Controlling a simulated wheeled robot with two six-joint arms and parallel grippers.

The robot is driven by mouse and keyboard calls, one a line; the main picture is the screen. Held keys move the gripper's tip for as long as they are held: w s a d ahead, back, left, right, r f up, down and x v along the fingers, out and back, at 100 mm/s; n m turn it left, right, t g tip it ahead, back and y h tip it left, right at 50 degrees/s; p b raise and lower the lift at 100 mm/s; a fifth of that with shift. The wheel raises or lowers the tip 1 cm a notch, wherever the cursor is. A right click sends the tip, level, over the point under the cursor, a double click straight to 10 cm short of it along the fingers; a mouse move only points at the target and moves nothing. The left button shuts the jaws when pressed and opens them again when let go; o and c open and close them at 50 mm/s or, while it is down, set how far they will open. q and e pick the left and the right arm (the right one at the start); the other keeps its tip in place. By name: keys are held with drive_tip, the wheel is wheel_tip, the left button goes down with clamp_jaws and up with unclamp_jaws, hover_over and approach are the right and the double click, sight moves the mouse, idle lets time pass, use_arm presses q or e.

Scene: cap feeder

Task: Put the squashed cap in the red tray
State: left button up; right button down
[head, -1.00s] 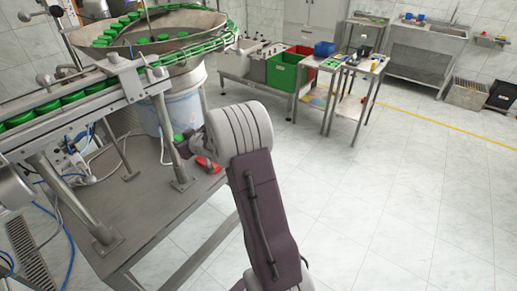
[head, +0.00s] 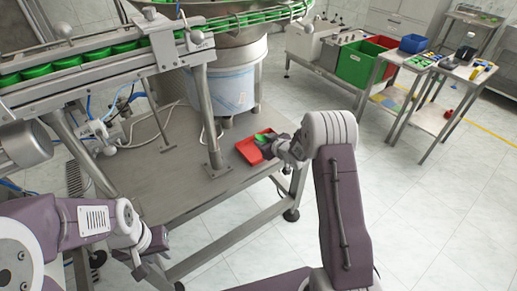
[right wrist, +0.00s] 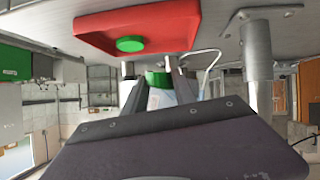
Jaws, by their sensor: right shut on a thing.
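The red tray (head: 247,152) lies on the metal table near its right edge. It also fills the top of the right wrist view (right wrist: 180,28), where one green cap (right wrist: 130,44) lies in it. My right gripper (head: 264,141) is at the tray. In the right wrist view the gripper (right wrist: 150,70) is shut on another green cap (right wrist: 157,79), close to the tray. Green shows between the fingers in the head view (head: 263,135). I cannot tell whether the held cap is squashed. My left gripper (head: 148,256) hangs apart at the lower left, its jaws unclear.
A conveyor (head: 100,68) carrying several green caps runs above the table, with the feeder bowl (head: 225,30) behind. A metal post (head: 206,115) stands left of the tray. Green (head: 355,62) and red bins and a side table (head: 440,65) stand beyond clear floor.

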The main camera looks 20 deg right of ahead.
hover_over(255, 154)
wheel_tip(255, 154, down, 3)
drive_tip(key=shift+s, duration=0.1)
wheel_tip(255, 154, down, 4)
drive_tip(key=shift+f+b, duration=0.1)
drive_tip(key=shift+b, duration=0.35)
drive_tip(key=shift+f+b, duration=0.55)
drive_tip(key=c, duration=1)
unclamp_jaws()
drive_tip(key=shift+r, duration=0.1)
